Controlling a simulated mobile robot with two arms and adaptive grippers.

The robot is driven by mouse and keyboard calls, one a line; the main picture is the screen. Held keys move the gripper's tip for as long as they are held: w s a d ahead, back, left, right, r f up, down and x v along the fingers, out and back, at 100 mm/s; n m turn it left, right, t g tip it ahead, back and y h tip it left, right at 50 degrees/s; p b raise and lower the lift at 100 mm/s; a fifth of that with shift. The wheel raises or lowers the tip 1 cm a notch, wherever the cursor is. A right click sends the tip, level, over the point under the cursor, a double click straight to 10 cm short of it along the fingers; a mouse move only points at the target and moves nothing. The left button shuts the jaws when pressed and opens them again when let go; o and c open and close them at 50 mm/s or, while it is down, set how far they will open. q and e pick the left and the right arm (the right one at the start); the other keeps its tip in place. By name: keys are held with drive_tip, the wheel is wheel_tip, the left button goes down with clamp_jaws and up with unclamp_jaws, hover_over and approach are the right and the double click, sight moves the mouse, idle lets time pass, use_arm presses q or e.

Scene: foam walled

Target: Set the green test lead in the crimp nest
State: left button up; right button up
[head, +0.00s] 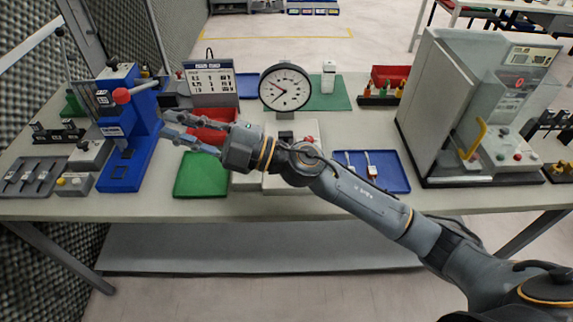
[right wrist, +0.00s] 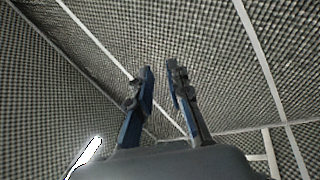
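The blue press (head: 125,130) with a red-knobbed lever stands at the left of the bench. A small dark recess on its base (head: 126,153) may be the crimp nest, but I cannot tell for sure. I cannot make out a green test lead. The blue tray (head: 397,181) at the right holds small white, lead-like pieces whose colour marks are too small to read. My right gripper (head: 162,126) is open and empty, in the air just right of the press. Its two fingers (right wrist: 158,70) show apart in the right wrist view, with nothing between them. My left gripper is out of view.
A green tray (head: 201,176) lies below my right gripper, with a red bin (head: 208,116) behind it. A large grey machine (head: 445,110) stands at the right. My right arm crosses over the bench.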

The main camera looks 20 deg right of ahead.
wheel_tip(320, 180, down, 8)
drive_tip(key=s+d+n+g+h, duration=0.1)
drive_tip(key=d+n+g+h, duration=0.1)
drive_tip(key=n+g+h, duration=0.6)
drive_tip(key=w+d+f+m+h, duration=0.1)
drive_tip(key=w+d+f+h, duration=0.3)
drive_tip(key=d, duration=0.7)
drive_tip(key=w+d+m+h, duration=0.1)
drive_tip(key=d+h, duration=0.5)
drive_tip(key=d, duration=0.4)
drive_tip(key=shift+n, duration=0.3)
drive_tip(key=f, duration=0.2)
drive_tip(key=a+f+p, duration=0.1)
drive_tip(key=f, duration=0.2)
drive_tip(key=f+p, duration=0.1)
drive_tip(key=f, duration=0.1)
drive_tip(key=shift+w+a+f, duration=0.15)
drive_tip(key=shift+w+f, duration=0.1)
drive_tip(key=shift+a+f+p, duration=0.1)
drive_tip(key=shift+f+p, duration=0.4)
drive_tip(key=shift+p, duration=0.15)
drive_tip(key=f, duration=0.1)
drive_tip(key=f+p, duration=0.1)
drive_tip(key=f, duration=0.2)
drive_tip(key=shift+w+a+f+p, duration=0.15)
drive_tip(key=shift+w+a+p, duration=0.05)
drive_tip(key=shift+a+p, duration=0.1)
drive_tip(key=shift+f, duration=0.1)
clamp_jaws()
